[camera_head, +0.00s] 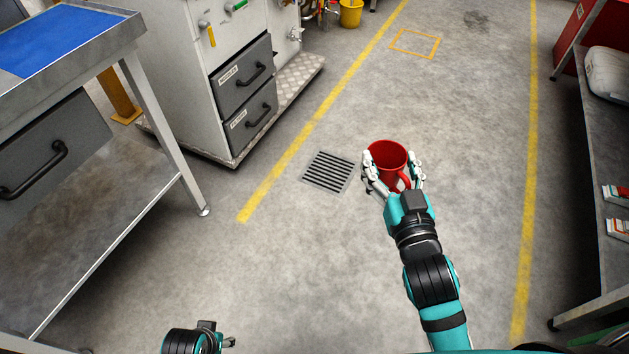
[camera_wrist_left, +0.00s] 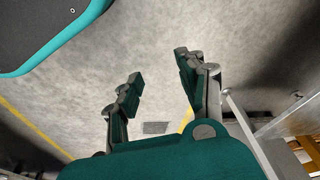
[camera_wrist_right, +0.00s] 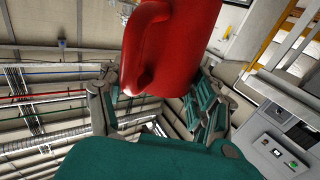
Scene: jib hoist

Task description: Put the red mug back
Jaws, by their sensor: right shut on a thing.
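The red mug (camera_head: 386,156) is held above the floor in the middle of the head view, its opening facing up and its handle toward my arm. My right gripper (camera_head: 394,172) is shut on it, with one finger on each side. In the right wrist view the mug (camera_wrist_right: 172,45) fills the top middle, between the fingers of the right gripper (camera_wrist_right: 158,95). My left gripper (camera_wrist_left: 155,85) is open and empty in the left wrist view, over bare floor. Only a little of the left gripper (camera_head: 228,342) shows at the bottom edge of the head view.
A steel workbench (camera_head: 140,110) with a blue mat (camera_head: 60,40) and a drawer stands at left. A grey cabinet with drawers (camera_head: 242,85) stands behind it. A shelf unit (camera_head: 603,190) stands at right. A floor grate (camera_head: 330,171) lies beside the mug. The floor between yellow lines is clear.

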